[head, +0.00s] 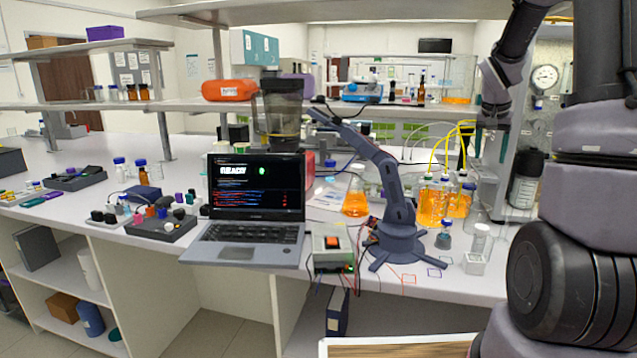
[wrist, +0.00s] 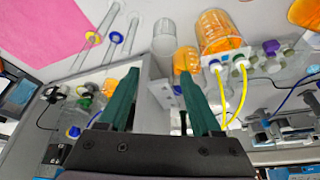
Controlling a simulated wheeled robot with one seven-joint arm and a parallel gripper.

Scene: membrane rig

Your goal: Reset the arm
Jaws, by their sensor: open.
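A small blue-grey desktop arm (head: 397,205) stands on the bench in the head view, on a splayed-leg base, its upper link reaching up and left. Beside its base is a grey-beige control box (head: 325,262) with an orange-red switch (head: 332,242) on top and a small green light. An open laptop (head: 250,225) left of the box shows a dark screen with white and red text. My gripper (head: 491,142) is open and empty, high at the right, well away from the arm and box. Its two green fingers (wrist: 158,76) stand apart in the wrist view.
Small glassware (head: 477,250) is at the front right. A shelf (head: 330,105) runs above the bench. Vial racks (head: 160,220) lie left of the laptop.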

